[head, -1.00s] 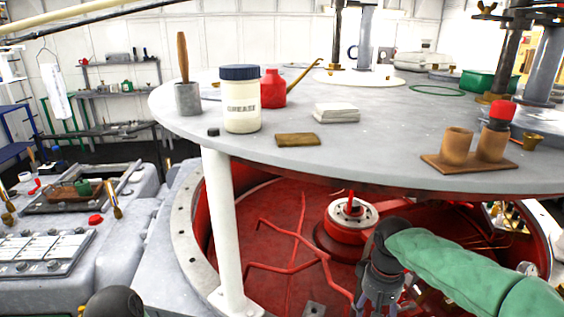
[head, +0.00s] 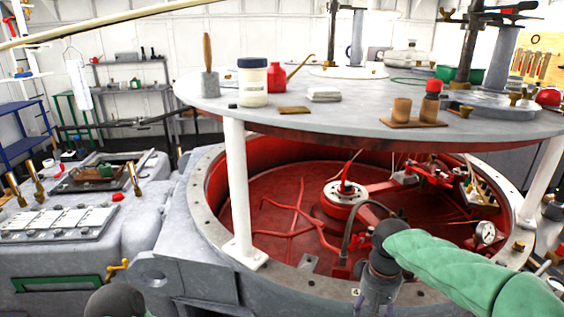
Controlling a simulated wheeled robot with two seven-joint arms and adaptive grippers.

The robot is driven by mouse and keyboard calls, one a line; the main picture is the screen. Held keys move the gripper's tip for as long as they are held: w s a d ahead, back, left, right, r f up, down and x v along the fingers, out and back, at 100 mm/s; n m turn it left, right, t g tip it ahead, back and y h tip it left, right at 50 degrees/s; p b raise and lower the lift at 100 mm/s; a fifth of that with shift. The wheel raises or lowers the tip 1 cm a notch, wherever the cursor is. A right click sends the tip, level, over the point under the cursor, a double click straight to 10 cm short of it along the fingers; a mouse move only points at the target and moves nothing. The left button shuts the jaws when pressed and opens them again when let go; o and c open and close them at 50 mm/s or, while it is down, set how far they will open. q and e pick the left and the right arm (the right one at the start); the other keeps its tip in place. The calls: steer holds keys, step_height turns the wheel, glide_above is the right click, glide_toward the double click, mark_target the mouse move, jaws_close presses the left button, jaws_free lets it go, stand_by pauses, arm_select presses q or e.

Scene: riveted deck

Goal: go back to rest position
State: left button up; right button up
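My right arm, in a green sleeve, comes in from the right in the head view. My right gripper (head: 376,300) hangs at the lower middle, in front of the rim of the red well; its fingertips are cut off or too unclear to tell open from shut. A dark rounded part of my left arm shows at the bottom left edge; my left gripper is out of the picture. No held object is visible.
A round grey table (head: 330,112) on white legs stands above a red well (head: 270,205). It carries a grease jar (head: 253,88), a red oil can (head: 277,77) and two brown cups on a board (head: 415,122). A grey machine bench (head: 60,235) stands left.

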steer(key=s+a+f+y+p, duration=0.15)
steer(key=a+f, duration=0.25)
steer(key=f, duration=0.7)
steer(key=a+f+y+p, duration=0.15)
steer(key=a+f, duration=0.25)
steer(key=f, duration=0.8)
arm_select(q)
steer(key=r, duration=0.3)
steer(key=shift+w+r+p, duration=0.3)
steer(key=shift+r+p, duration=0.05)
steer(key=shift+p, duration=0.05)
arm_select(e)
steer(key=s+a+f+m, duration=0.3)
steer(key=s+f+m, duration=0.1)
steer(key=s+f, duration=0.8)
steer(key=shift+s+a+f+y, duration=0.2)
steer(key=shift+s+y, duration=0.2)
steer(key=shift+s, duration=0.85)
